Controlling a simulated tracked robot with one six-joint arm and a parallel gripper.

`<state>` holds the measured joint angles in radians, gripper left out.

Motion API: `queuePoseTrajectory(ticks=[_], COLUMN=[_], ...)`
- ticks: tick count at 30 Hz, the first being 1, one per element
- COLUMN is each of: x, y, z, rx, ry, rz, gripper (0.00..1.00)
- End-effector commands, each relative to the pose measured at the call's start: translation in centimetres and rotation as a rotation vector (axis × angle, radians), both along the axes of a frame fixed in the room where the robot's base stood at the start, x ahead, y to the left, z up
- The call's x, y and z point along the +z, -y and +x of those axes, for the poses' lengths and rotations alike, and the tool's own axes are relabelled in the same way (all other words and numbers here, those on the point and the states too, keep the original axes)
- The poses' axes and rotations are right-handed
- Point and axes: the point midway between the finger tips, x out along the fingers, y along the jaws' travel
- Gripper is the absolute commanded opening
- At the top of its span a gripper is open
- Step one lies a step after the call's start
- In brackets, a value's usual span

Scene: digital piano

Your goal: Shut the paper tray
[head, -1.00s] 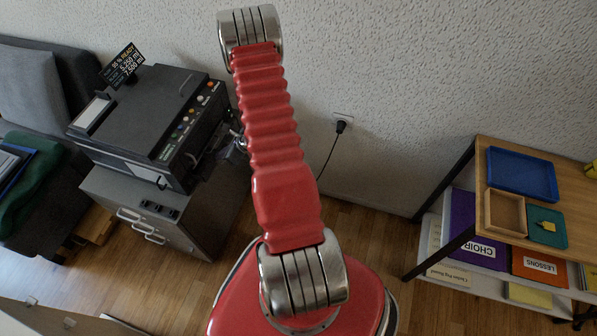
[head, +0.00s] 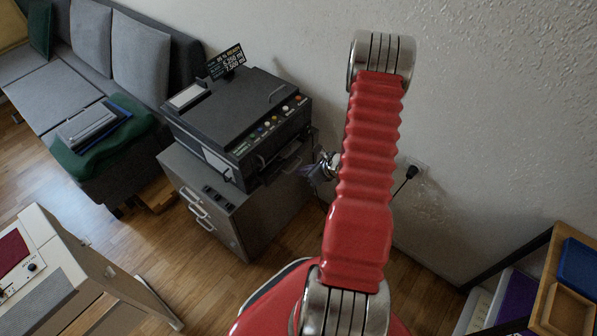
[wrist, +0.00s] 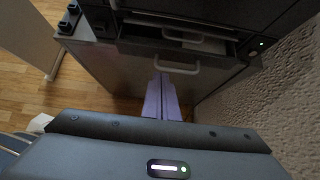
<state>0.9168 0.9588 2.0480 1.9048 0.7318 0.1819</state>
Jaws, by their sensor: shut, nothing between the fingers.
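The dark printer (head: 240,115) stands on a grey cabinet (head: 245,215) against the wall. Its paper tray (head: 284,162) sticks out of the side toward my arm. In the wrist view the tray (wrist: 215,45) shows at the top, under the printer body, with pale bar handles one above the other. How far out it stands is hard to judge. My gripper (head: 312,172) is just right of the tray in the head view, partly hidden behind my arm. In the wrist view its lilac fingers (wrist: 162,98) are together and empty, pointing below the lower handle, with no clear contact.
A sofa (head: 110,60) with a green cloth (head: 105,150) stands left of the printer. A beige unit (head: 70,270) stands at the lower left. A wooden shelf (head: 530,290) is at the lower right. A wall plug (head: 411,171) is behind my arm. Floor is clear before the cabinet.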

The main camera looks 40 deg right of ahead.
Motion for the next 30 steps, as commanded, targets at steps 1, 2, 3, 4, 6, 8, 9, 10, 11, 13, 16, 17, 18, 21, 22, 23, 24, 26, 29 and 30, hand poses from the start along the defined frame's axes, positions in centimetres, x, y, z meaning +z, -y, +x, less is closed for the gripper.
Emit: queuePoseTrajectory(ticks=[1,2,3,4,6,8,9,10,11,13,16,17,18,21,22,23,24,26,29,30], x=[0.7,1.0,1.5,1.8,2.5,3.1,3.5,3.8,4.0,4.4,4.7,4.8,4.8,4.8,4.8,4.8,4.8,4.8,5.1,5.3], y=[0.3,0.3,0.4,0.5,0.6,0.7,0.7,0.8,0.8,0.9,0.9,0.9,0.9,0.9,0.8,0.8,0.8,0.8,0.7,0.5], z=[-0.5,-0.9,-1.3,-1.6,-2.3,-3.0,-3.3,-3.6,-3.8,-4.2,-4.6,-4.6,-4.7,-4.7,-4.7,-4.7,-4.7,-4.6,-4.5,-4.3], rx=[-0.003,-0.002,-0.003,-0.004,-0.002,-0.003,-0.002,-0.002,-0.001,-0.001,-0.001,-0.001,0.0,0.001,0.001,0.001,0.001,0.001,0.011,0.023], ry=[0.001,0.001,0.001,0.001,0.001,0.001,0.001,0.001,0.001,0.0,0.0,0.0,0.0,0.0,0.0,0.0,0.0,0.0,0.002,0.005], rz=[-0.001,-0.001,-0.001,-0.002,-0.002,-0.001,-0.002,-0.002,-0.001,-0.001,0.0,0.0,0.0,0.001,0.001,0.001,0.001,0.0,-0.005,-0.011], gripper=[0.0,0.0,0.0,0.0,0.0,0.0,0.0,0.0,0.0,0.0,0.0,0.0,0.0,0.0,0.0,0.0,0.0,0.02,0.09,0.12])
